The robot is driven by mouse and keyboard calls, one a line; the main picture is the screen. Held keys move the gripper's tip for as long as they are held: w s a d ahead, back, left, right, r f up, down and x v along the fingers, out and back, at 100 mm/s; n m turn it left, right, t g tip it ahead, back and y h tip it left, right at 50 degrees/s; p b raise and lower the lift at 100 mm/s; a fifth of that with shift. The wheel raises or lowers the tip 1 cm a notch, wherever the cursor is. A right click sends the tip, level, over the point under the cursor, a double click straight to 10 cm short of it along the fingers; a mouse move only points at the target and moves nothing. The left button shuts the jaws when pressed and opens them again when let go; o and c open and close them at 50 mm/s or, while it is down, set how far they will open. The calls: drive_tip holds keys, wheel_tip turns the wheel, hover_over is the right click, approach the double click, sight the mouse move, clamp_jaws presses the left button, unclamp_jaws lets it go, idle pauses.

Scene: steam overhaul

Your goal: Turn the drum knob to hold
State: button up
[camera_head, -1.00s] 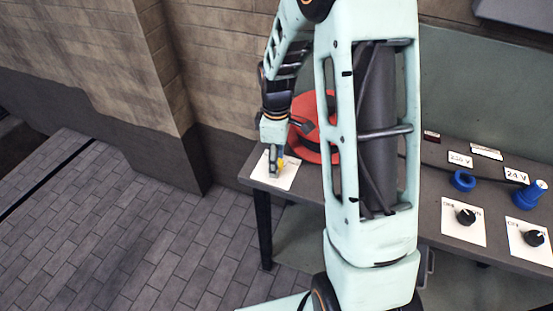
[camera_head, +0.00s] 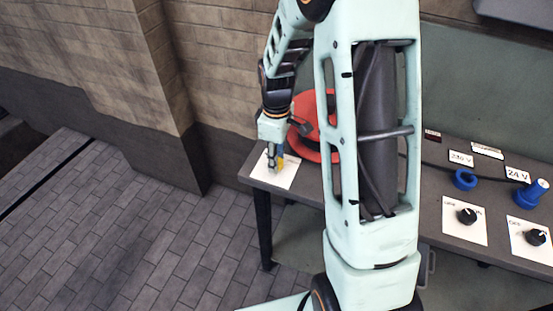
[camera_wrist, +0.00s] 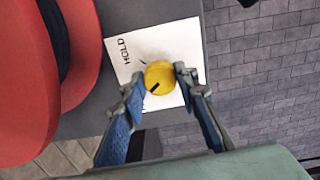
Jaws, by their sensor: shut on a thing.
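The yellow drum knob (camera_wrist: 159,73) sits on a white plate (camera_wrist: 118,28) in the wrist view. A dark pointer line on the knob points to the lower left. The word HOLD (camera_wrist: 122,50) is printed on the plate, to the upper left of the knob. My gripper (camera_wrist: 157,82) is shut on the knob, one fingertip on each side. In the head view my gripper (camera_head: 274,160) points down over the plate (camera_head: 288,178) at the bench's left end. The knob is mostly hidden there.
A red cable drum (camera_head: 312,110) stands close behind the plate, partly hidden by my arm. Two black knobs on white plates (camera_head: 464,232) (camera_head: 513,244) and blue sockets (camera_head: 465,179) sit at the bench's right. Open paved floor (camera_head: 120,240) lies left of the bench (camera_head: 440,183).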

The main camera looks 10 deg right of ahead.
drive_tip(key=m+b, duration=0.1)
drive_tip(key=m, duration=0.3)
drive_tip(key=shift+m, duration=0.3)
drive_tip(key=m+b, duration=0.1)
drive_tip(key=m, duration=0.2)
drive_tip(key=shift+m, duration=0.3)
drive_tip(key=m, duration=0.4)
drive_tip(key=shift+m, duration=2)
drive_tip(key=o, duration=1.1)
drive_tip(key=shift+o, duration=0.2)
wheel_tip(320, 180, up, 12)
